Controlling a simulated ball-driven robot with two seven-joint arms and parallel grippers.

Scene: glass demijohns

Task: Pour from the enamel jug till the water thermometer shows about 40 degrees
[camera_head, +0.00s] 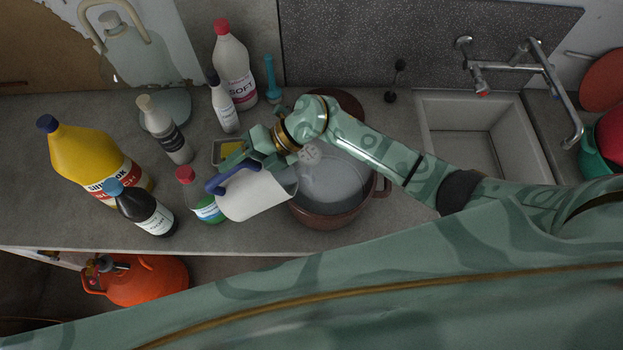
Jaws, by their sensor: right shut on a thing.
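The white enamel jug (257,196) with a blue handle hangs tilted, its mouth at the left rim of a brown pot (331,217). My right gripper (238,168) reaches in from the right across the pot and is shut on the jug near its handle. The pot holds greyish water (333,180). I cannot make out a stream from the jug. A small pale round dial (309,154), which looks like the water thermometer, shows at the pot's back left, partly behind my arm. Its reading is too small to tell. My left gripper is not in view.
Several bottles crowd the counter left of the pot, including a yellow one (88,158) and a green-filled one (206,205) close to the jug. A glass demijohn (135,52) stands at the back left. A sink (470,138) with a tap lies right.

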